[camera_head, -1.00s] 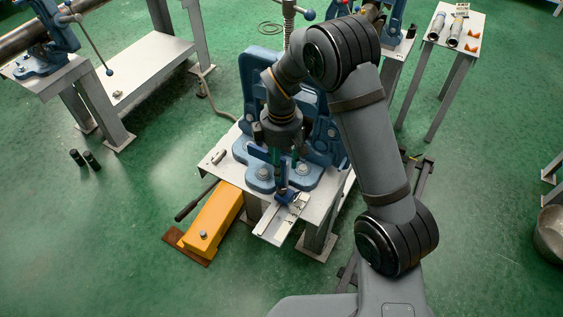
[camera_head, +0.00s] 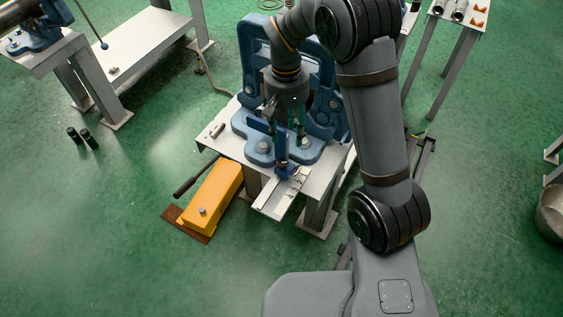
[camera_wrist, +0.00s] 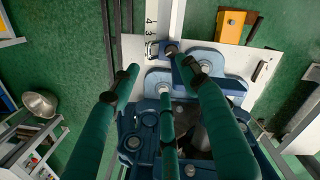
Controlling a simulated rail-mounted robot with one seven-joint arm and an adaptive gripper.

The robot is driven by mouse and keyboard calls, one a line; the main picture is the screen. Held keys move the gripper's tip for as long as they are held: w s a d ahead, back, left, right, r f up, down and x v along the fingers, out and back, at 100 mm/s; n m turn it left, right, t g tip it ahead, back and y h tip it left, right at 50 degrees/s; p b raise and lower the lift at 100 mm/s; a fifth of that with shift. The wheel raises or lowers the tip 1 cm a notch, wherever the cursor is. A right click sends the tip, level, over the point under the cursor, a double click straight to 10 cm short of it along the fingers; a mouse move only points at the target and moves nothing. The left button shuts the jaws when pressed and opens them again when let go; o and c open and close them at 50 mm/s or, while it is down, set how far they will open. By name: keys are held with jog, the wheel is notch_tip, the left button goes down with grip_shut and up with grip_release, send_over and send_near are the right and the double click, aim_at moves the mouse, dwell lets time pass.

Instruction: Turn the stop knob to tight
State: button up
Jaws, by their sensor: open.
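A small blue stop (camera_head: 281,167) sits at the ruler end by the front edge of the vise table. In the wrist view the stop (camera_wrist: 178,62) lies beside the white ruler rail (camera_wrist: 178,18), with a small dark round part on it, perhaps the knob (camera_wrist: 171,49). I cannot tell its turned position. My gripper (camera_head: 285,135) hangs above the blue vise base, just behind the stop. In the wrist view my gripper (camera_wrist: 160,74) has its green fingers spread apart with nothing between them. Its tips appear close to the stop, but contact is not clear.
The blue pipe vise (camera_head: 307,60) stands close behind the gripper. A yellow box-shaped unit (camera_head: 214,193) with a black lever is at the table's left. A loose bolt (camera_head: 217,130) lies on the tabletop. Green floor in front and left is mostly free.

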jog(key=a+m+b, duration=0.1)
jog(key=a+m, duration=0.1)
jog(key=m, duration=0.4)
send_near(282, 162)
jog(key=f, duration=0.4)
jog(key=f+p, duration=0.1)
jog(key=f, duration=0.3)
jog(key=shift+s+d+f, duration=0.15)
jog(key=shift+s+f, duration=0.05)
jog(key=shift+f, duration=0.05)
jog(key=shift+c, duration=0.3)
grip_shut()
